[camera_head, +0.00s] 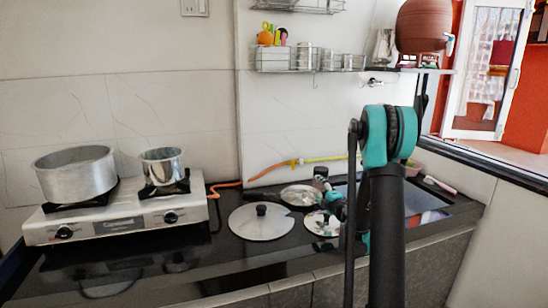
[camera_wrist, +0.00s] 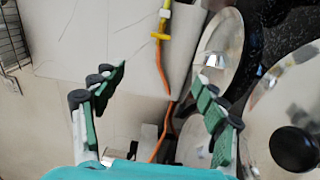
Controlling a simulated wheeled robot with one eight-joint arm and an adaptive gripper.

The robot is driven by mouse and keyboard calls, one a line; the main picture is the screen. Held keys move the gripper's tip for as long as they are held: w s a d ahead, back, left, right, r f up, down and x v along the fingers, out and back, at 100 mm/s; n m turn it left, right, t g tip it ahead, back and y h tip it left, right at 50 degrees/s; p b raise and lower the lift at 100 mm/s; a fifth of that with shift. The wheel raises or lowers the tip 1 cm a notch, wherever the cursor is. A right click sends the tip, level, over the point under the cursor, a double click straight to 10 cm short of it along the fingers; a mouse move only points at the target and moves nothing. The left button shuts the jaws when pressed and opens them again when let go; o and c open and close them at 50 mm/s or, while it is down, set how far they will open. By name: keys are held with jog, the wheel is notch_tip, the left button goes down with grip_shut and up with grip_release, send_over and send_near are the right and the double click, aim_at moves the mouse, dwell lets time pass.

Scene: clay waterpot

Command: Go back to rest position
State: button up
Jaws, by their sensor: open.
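My gripper (camera_wrist: 160,98) is open in the wrist view, with a finger on each side and nothing between them. The orange and yellow hose (camera_wrist: 162,50) shows beyond the gap. In the head view my gripper (camera_head: 330,192) is low over the counter by the metal lids, partly hidden by my arm. The brown clay waterpot (camera_head: 424,25) with a pale tap stands on the upper shelf at the right, well above and apart from my gripper.
A stove (camera_head: 120,212) holds a wide pot (camera_head: 75,174) and a smaller pot (camera_head: 162,166) at the left. A lid with a black knob (camera_head: 261,222) lies on the dark counter (camera_head: 215,262). A wire rack (camera_head: 300,64) hangs on the wall. An open window (camera_head: 487,70) is at the right.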

jog(key=s+d+r+m+t+h, duration=0.1)
jog(key=s+d+r+m+h, duration=0.45)
jog(key=r+m, duration=0.2)
jog(key=s+d+f+m+g+h, duration=0.2)
jog(key=s+d+m+g+h, duration=0.25)
jog(key=s+m, duration=0.45)
jog(key=s+a+f+m+g+y, duration=0.1)
jog(key=s+a+f+g, duration=0.2)
jog(key=s, duration=0.6)
jog(key=s+a+f+m+g+y, duration=0.2)
jog(key=s+a+f+g, duration=0.1)
jog(key=s+f, duration=0.4)
jog(key=s+a+f+m+g+y, duration=0.1)
jog(key=s+a+f+m+g, duration=0.1)
jog(key=s, duration=1.1)
notch_tip(320, 180, down, 4)
jog(key=shift+a+r+g, duration=0.2)
jog(key=shift+a+g, duration=0.55)
jog(key=shift+a, duration=0.25)
